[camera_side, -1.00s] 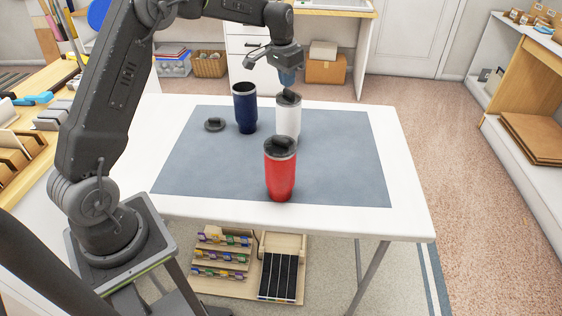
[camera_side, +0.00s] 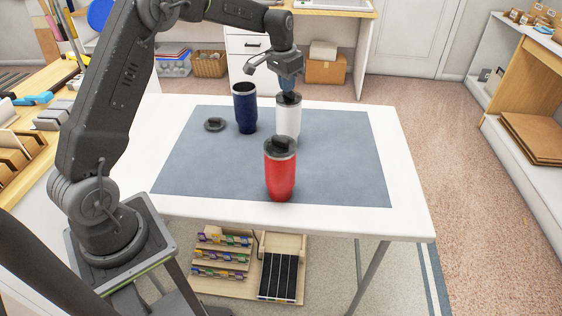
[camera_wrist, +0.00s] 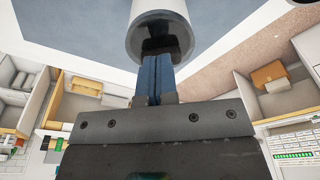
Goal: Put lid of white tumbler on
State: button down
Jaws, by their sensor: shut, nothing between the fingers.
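The white tumbler (camera_side: 288,121) stands upright on the grey-blue mat, and a dark lid (camera_side: 288,98) sits on its top. My gripper (camera_side: 288,88) points down at this lid, its blue fingers shut with nothing between them. In the wrist view the fingertips (camera_wrist: 153,60) are at the dark lid (camera_wrist: 160,40), touching it or very close, with the rim of the white tumbler (camera_wrist: 160,12) around the lid. Whether the lid is fully seated cannot be told.
A navy tumbler (camera_side: 245,108) without a lid stands just left of the white one. A loose dark lid (camera_side: 214,125) lies on the mat (camera_side: 220,175) beside it. A red tumbler (camera_side: 280,175) with a dark lid stands in front. The mat's right side is clear.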

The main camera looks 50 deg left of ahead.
notch_tip(320, 180, up, 9)
dwell(0.9)
jog(key=s+d+r+t, duration=0.1)
jog(key=s+d+r, duration=0.3)
jog(key=s+d, duration=0.3)
jog(key=s+d+r+t, duration=0.1)
jog(key=s+d+r, duration=0.3)
jog(key=s, duration=0.5)
jog(key=s+d+f+t, duration=0.1)
jog(key=s+d+f, duration=0.2)
jog(key=s, duration=0.5)
jog(key=s+d+f+t, duration=0.1)
jog(key=s+d+f, duration=0.2)
jog(key=s, duration=0.6)
jog(key=shift+s+f, duration=0.15)
jog(key=shift+f, duration=0.05)
